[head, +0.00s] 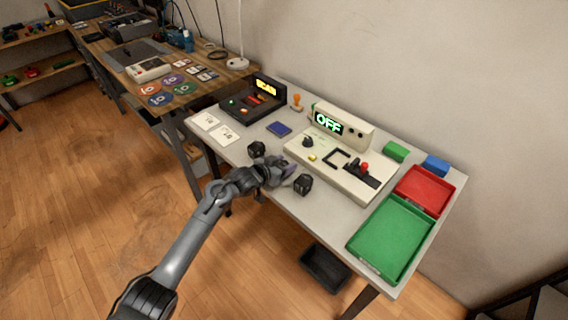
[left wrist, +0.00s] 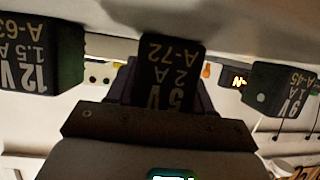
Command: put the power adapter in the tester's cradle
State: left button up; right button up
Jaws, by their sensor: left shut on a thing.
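My left gripper (head: 287,175) is at the table's front edge, shut on a black power adapter marked 5V 2A A-72 (left wrist: 168,72). My arm mostly hides that adapter in the head view. A second black adapter (head: 257,148), 9V 1A A-45 in the left wrist view (left wrist: 277,88), stands to the gripper's left. A third (head: 303,185), 12V 1.5A A-63 in the left wrist view (left wrist: 38,58), stands to its right. The white tester (head: 318,170) lies behind, its display reading OFF, with a black-framed cradle (head: 335,157) on top. My right gripper is not in view.
A red-topped lever (head: 365,168) stands beside the cradle. A black scanner (head: 248,107) is at the back left. A green tray (head: 358,252) and a red tray (head: 449,205) occupy the table's right end. White cards (head: 206,121) lie at the left.

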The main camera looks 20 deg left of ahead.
pick_arm(q)
jog(key=o, duration=1.2)
jog(key=shift+f, duration=0.1)
jog(key=shift+c, duration=0.2)
